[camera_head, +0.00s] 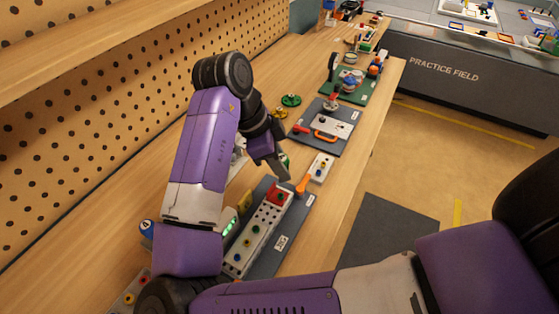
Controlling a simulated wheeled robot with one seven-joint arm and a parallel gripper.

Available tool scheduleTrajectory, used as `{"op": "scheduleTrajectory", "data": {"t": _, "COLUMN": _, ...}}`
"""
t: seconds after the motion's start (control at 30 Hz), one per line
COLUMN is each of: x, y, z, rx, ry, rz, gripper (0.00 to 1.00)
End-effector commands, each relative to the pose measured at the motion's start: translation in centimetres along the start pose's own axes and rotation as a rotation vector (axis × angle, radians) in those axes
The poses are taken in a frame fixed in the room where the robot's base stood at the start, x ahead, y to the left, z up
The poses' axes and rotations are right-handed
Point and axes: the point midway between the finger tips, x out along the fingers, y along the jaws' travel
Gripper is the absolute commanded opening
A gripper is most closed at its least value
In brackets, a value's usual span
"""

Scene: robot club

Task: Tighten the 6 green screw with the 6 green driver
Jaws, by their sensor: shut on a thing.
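My gripper (280,172) points down above the far end of a pale block with holes (256,232). It is shut on a green thing (286,160), which looks like the green driver; my fingers hide most of it. The block stands on a dark grey board (290,232). Several small coloured screw heads sit along the block, and a red piece (278,195) is at its far end. The numbers are too small to read, so I cannot tell which screw is the 6 green one. The held thing's lower end is hidden.
An orange lever (302,185) and a small white block (321,167) lie just right of the gripper. Farther along the bench are a grey board with a red handle (332,130) and a green board (356,90). A perforated wall (120,110) borders the left side.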

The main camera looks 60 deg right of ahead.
Motion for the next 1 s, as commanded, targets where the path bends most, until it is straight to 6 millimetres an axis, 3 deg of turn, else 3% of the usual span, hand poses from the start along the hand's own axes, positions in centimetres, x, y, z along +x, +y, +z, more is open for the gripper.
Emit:
{"op": "scheduleTrajectory", "data": {"t": 0.63, "x": 4.2, "y": 0.0, "z": 1.7, "rx": -0.002, "ry": 0.0, "rz": -0.001, "gripper": 0.0}}
{"op": "scheduleTrajectory", "data": {"t": 1.0, "x": 4.7, "y": 0.0, "z": 1.9, "rx": -0.002, "ry": 0.0, "rz": -0.002, "gripper": 0.0}}
